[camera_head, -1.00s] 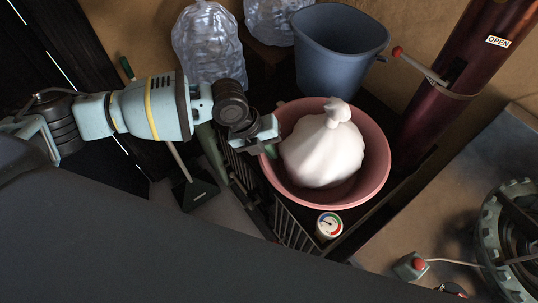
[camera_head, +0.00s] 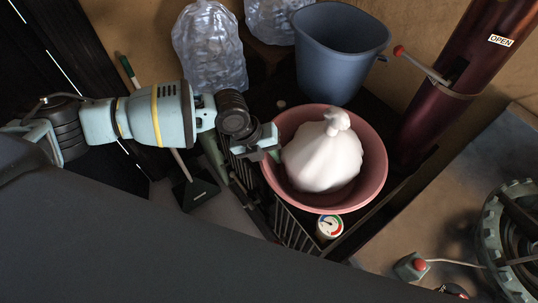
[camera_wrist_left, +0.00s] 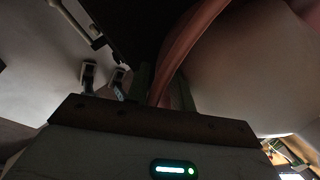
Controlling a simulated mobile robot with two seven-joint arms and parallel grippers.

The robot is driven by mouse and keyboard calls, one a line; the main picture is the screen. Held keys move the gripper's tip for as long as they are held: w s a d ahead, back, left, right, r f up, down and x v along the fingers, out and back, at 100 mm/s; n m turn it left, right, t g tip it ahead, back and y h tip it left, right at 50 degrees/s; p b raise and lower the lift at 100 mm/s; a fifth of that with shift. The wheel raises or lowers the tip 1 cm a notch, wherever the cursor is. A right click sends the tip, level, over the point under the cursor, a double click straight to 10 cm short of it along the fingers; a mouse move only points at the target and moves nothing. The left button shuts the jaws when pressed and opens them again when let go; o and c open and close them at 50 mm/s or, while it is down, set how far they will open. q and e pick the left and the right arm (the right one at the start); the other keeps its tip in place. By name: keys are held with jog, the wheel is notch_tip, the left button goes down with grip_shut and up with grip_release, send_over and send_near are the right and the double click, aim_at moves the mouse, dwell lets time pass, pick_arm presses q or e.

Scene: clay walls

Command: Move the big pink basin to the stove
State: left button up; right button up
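The big pink basin (camera_head: 374,187) is at the centre of the head view with a tied white bag (camera_head: 322,163) in it. My left gripper (camera_head: 272,150) is at the basin's left rim. In the left wrist view the pink rim (camera_wrist_left: 185,40) passes between the green fingers (camera_wrist_left: 165,88), which appear closed on it. My right gripper is not in view.
A dark red pipe (camera_head: 455,80) marked OPEN, with a red-tipped handle (camera_head: 398,51), rises at right. A round burner (camera_head: 512,235) is at lower right, beside a red knob (camera_head: 420,265).

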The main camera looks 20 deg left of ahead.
pick_arm(q)
jog(key=shift+r, duration=0.4)
jog(key=v, duration=1.1)
jog(key=shift+a+r+p, duration=0.15)
jog(key=shift+r+p, duration=0.1)
jog(key=shift+p, duration=0.15)
jog(key=shift+s, duration=0.15)
